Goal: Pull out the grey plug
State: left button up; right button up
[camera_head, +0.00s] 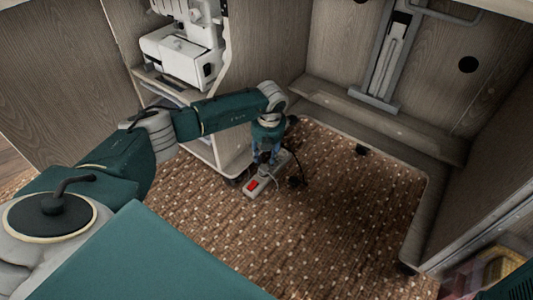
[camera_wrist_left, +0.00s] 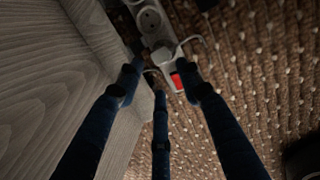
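A light grey power strip (camera_head: 260,189) with a red switch (camera_head: 252,184) lies on the carpet beside the cabinet; it also shows in the left wrist view (camera_wrist_left: 152,22). A pale grey plug (camera_wrist_left: 163,53) with a thin grey cord sits on the strip near the red switch, next to a round socket. My left gripper (camera_head: 264,161) reaches down over the strip. In the left wrist view its dark fingers (camera_wrist_left: 160,78) are spread, with the plug visible ahead between the tips; contact cannot be told. My right gripper is not in view.
A wooden cabinet side (camera_wrist_left: 55,80) runs close along the left of the fingers. A dark plug and cable (camera_head: 297,181) lie right of the strip. A white sewing machine (camera_head: 185,50) stands on a shelf above. Carpet (camera_head: 330,240) in front is clear.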

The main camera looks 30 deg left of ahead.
aim_at(263, 168)
pick_arm(q)
jog(key=f+b, duration=0.1)
jog(key=f, duration=0.2)
jog(key=f+b, duration=0.2)
jog(key=a+f+b, duration=0.1)
jog(key=f+b, duration=0.1)
jog(key=f, duration=0.1)
jog(key=shift+w+f, duration=0.3)
jog(key=shift+w, duration=0.05)
jog(key=shift+a, duration=0.1)
jog(key=shift+c, duration=0.2)
jog(key=shift+s, duration=0.1)
grip_shut()
